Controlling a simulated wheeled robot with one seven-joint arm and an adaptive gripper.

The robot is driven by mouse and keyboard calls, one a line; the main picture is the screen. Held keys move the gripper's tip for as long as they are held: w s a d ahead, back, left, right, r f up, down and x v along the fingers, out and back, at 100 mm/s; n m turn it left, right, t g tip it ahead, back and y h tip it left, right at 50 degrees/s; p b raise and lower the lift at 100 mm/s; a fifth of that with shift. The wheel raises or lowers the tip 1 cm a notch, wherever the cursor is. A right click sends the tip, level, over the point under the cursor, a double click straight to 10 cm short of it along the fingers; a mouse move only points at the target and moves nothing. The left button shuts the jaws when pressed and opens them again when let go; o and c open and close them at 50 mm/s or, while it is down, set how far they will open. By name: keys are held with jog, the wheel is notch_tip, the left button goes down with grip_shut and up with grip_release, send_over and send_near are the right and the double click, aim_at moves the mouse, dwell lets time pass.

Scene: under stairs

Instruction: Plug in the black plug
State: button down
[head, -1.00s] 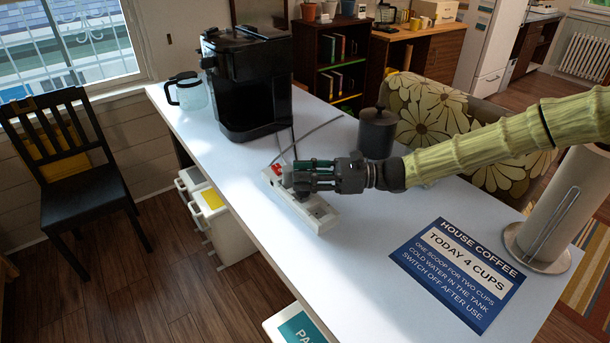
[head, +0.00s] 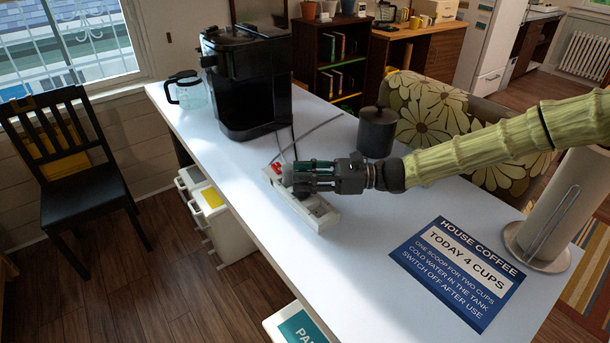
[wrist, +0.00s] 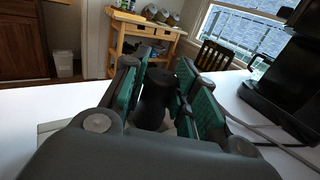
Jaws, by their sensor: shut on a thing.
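The black plug (wrist: 155,98) stands between the green-padded fingers of my gripper (wrist: 165,95) in the wrist view, and the fingers are shut on it. In the head view my gripper (head: 300,177) is over the white power strip (head: 322,214), which lies on the table and has a red switch (head: 277,168) at its far end. The gripper hides the plug and the middle of the strip in the head view. I cannot tell whether the plug's pins are in a socket.
A black coffee maker (head: 247,85) stands behind the strip, with a glass carafe (head: 187,92) beside it. A dark canister (head: 376,132) is behind my gripper. A blue sign (head: 457,272) and a paper towel holder (head: 557,210) are at the right. Grey and black cords run behind the strip.

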jog(key=shift+s+f+b, duration=0.1)
jog(key=shift+f+b, duration=0.35)
jog(key=shift+f, duration=0.65)
jog(key=c, duration=1)
grip_release()
jog(key=shift+f, duration=0.1)
jog(key=shift+c, duration=0.2)
jog(key=o, duration=0.5)
jog(key=shift+r, duration=0.3)
jog(key=shift+r+p, duration=1.85)
jog(key=shift+r, duration=1)
